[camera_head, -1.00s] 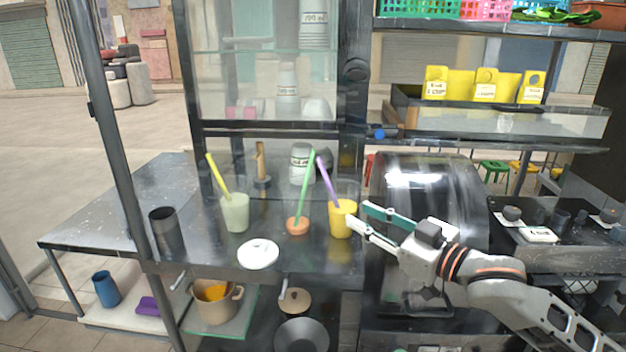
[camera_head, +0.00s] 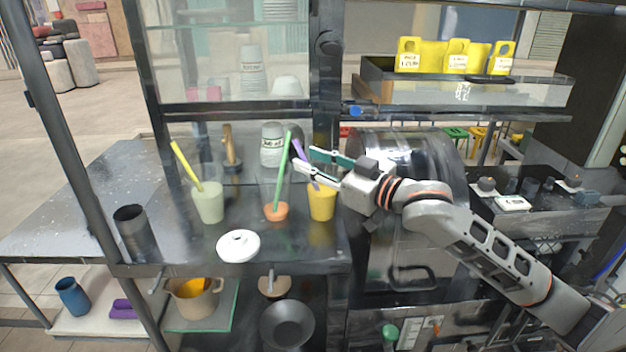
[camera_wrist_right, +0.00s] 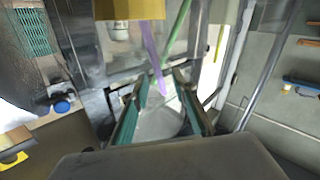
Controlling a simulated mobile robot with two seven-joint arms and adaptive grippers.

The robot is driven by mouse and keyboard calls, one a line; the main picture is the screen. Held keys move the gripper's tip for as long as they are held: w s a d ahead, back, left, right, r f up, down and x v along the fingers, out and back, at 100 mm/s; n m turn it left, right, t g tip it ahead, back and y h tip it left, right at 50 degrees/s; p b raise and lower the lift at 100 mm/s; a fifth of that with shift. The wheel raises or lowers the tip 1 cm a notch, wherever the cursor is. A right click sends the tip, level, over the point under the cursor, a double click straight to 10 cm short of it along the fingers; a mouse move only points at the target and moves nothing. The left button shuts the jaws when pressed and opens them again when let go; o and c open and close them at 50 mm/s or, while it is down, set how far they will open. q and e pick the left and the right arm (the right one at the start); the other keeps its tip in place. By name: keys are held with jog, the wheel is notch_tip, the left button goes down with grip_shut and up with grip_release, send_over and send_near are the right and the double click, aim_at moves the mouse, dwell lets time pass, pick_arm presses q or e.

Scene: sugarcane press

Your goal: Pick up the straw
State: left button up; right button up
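A purple straw (camera_head: 300,152) leans up out of a cup of yellow drink (camera_head: 322,203) on the counter. My right gripper (camera_head: 305,159) is open, with its fingers by the upper part of this straw. In the right wrist view the purple straw (camera_wrist_right: 153,58) runs down from the yellow cup (camera_wrist_right: 130,9), and its end shows between the spread fingers (camera_wrist_right: 160,84); I cannot tell whether they touch. A green straw (camera_head: 284,170) stands in a cup with orange drink (camera_head: 277,212). A yellow straw (camera_head: 185,165) leans in a pale green drink (camera_head: 208,206). My left gripper is out of view.
A white lid (camera_head: 238,246) lies at the counter's front. A dark cup (camera_head: 133,232) stands at the left, and a labelled jar (camera_head: 271,145) behind the cups. A large metal drum (camera_head: 395,150) is behind my right arm. A shelf with yellow cards (camera_head: 457,55) is above.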

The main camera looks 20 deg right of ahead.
aim_at(302, 156)
jog(key=x, duration=0.3)
jog(key=shift+w, duration=0.15)
grip_shut()
